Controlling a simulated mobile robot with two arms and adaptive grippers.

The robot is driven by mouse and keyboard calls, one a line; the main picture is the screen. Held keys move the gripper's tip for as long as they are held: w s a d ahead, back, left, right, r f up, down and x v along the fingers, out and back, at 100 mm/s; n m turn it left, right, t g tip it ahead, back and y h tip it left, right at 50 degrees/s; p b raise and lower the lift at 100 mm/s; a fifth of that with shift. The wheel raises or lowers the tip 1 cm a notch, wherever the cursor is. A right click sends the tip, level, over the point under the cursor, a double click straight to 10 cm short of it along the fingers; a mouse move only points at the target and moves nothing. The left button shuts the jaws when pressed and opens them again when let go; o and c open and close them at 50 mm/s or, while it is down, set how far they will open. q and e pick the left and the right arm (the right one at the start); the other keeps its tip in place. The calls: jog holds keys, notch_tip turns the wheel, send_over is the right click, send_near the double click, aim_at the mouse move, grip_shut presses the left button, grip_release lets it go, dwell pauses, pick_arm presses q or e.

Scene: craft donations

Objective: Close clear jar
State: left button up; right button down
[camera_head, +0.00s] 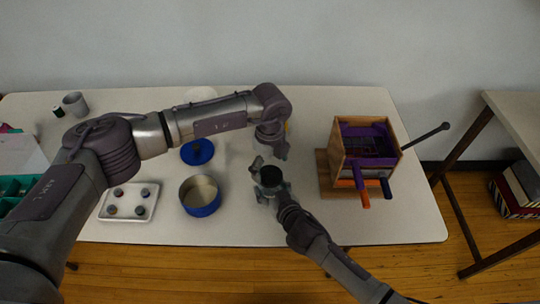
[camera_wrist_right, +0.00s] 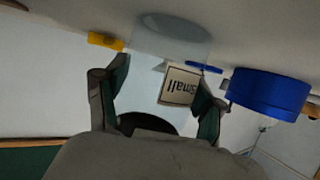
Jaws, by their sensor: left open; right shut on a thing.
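My right gripper (camera_head: 268,180) is shut on a black round lid (camera_head: 271,176), seen from above in the head view. In the right wrist view the lid (camera_wrist_right: 147,123) sits between the fingers (camera_wrist_right: 155,100). A clear jar (camera_wrist_right: 172,38) stands on the table beyond the lid, apart from it in that view. In the head view the jar is hard to make out behind the grippers. My left gripper (camera_head: 273,146) is open, pointing down just behind my right gripper. Its hold on the jar cannot be made out.
A blue pot (camera_head: 200,197) and blue lid (camera_head: 197,152) stand left. A white tray (camera_head: 130,214) holds small round items. A wooden box (camera_head: 345,180) with purple contents and handles is right. A yellow thing (camera_wrist_right: 105,41) lies near the jar. A card reads "Small" (camera_wrist_right: 180,86).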

pick_arm(q)
jog(key=shift+f, duration=1.5)
